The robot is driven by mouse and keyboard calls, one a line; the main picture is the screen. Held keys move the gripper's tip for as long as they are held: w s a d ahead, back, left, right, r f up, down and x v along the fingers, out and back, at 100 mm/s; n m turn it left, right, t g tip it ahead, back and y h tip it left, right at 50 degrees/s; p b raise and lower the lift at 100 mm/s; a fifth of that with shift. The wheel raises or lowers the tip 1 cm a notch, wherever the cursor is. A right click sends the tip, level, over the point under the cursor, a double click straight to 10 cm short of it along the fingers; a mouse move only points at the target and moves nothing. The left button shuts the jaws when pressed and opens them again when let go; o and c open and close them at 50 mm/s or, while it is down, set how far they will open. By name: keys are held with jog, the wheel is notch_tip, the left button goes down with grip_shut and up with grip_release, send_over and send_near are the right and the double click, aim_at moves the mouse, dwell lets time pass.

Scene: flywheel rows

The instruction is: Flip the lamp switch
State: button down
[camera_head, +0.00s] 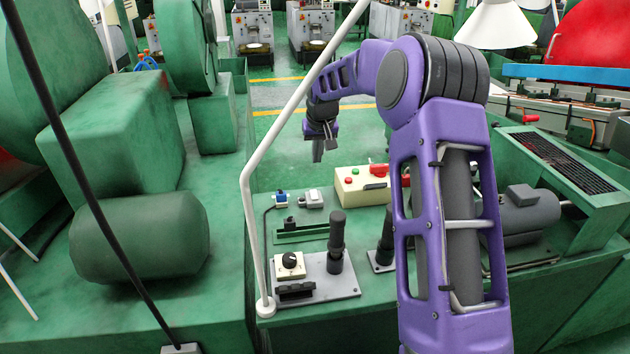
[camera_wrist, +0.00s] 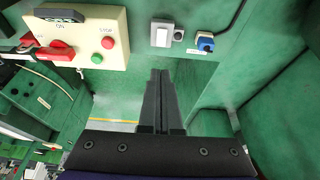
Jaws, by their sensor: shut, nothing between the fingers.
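My gripper (camera_head: 317,152) is shut and empty, pointing down above the back edge of the green bench; its dark fingers also show in the wrist view (camera_wrist: 160,80). A small grey-white switch box (camera_head: 311,198) sits on the bench, close to the fingers and apart from them. In the wrist view, this switch box (camera_wrist: 162,33) lies straight beyond the fingertips. A small blue switch or plug (camera_head: 281,197) with a cable sits beside it, and shows to its right in the wrist view (camera_wrist: 205,44). Which one works the lamp, and the switch's position, I cannot tell.
A cream control box (camera_head: 362,186) with red and green buttons and a red lever stands right of the switch box. A white lamp pole (camera_head: 248,210) rises at the bench's left; a white lampshade (camera_head: 495,24) hangs at upper right. Black handles (camera_head: 337,232) stand nearer.

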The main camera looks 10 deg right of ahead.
aim_at(314, 191)
jog(key=x, duration=1.4)
jog(key=shift+s, duration=0.35)
